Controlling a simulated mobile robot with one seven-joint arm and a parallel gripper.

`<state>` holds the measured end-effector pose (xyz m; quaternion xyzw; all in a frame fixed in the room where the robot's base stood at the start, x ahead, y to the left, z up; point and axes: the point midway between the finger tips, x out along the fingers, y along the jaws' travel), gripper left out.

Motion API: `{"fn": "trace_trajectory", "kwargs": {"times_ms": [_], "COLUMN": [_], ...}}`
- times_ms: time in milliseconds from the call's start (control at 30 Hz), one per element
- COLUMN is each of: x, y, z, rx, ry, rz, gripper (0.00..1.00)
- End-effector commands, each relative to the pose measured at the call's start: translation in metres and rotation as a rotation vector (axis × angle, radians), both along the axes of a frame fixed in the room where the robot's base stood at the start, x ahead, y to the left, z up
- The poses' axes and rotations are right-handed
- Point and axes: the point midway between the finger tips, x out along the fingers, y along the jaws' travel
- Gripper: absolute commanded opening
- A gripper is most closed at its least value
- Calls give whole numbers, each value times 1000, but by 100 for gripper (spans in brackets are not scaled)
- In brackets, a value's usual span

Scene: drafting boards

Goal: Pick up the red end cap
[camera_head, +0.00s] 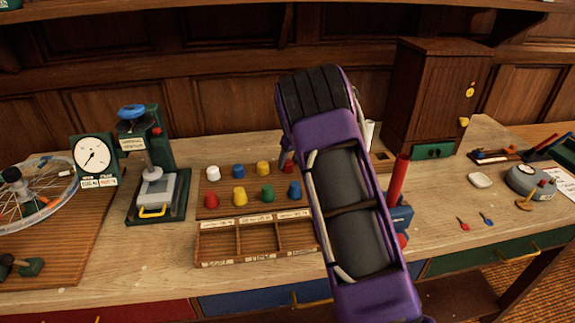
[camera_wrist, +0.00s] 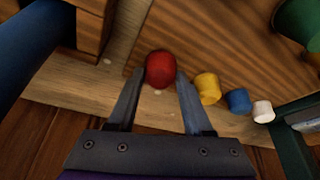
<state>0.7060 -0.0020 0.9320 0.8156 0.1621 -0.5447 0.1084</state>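In the wrist view a red end cap (camera_wrist: 160,68) stands at the edge of a brown wooden board, at the end of a row of caps. My gripper (camera_wrist: 161,79) is open, with one finger on each side of this cap and narrow gaps visible. I cannot tell how deep the fingertips reach. In the head view my purple arm hides most of this spot. Another red cap (camera_head: 211,200) stands at the left of the board's front row.
Next to the red cap stand yellow (camera_wrist: 207,88), blue (camera_wrist: 238,101) and white (camera_wrist: 262,111) caps. A divided wooden tray (camera_head: 258,239) lies in front of the board (camera_head: 225,212). A green press (camera_head: 165,165) stands left, a wooden cabinet (camera_head: 432,90) back right. A red cylinder (camera_head: 398,180) rises right of my arm.

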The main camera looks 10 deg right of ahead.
Motion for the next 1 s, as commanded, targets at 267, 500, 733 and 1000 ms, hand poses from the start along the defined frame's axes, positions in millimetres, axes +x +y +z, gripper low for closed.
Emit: {"fn": "trace_trajectory", "kwargs": {"times_ms": [267,500,733,1000], "x": [0,0,1,1], "y": [0,0,0,0], "z": [0,7,50,93], "rx": [0,0,1,0], "ry": [0,-1,-5,-3], "rz": [0,0,1,1], "gripper": [0,0,0,0]}}
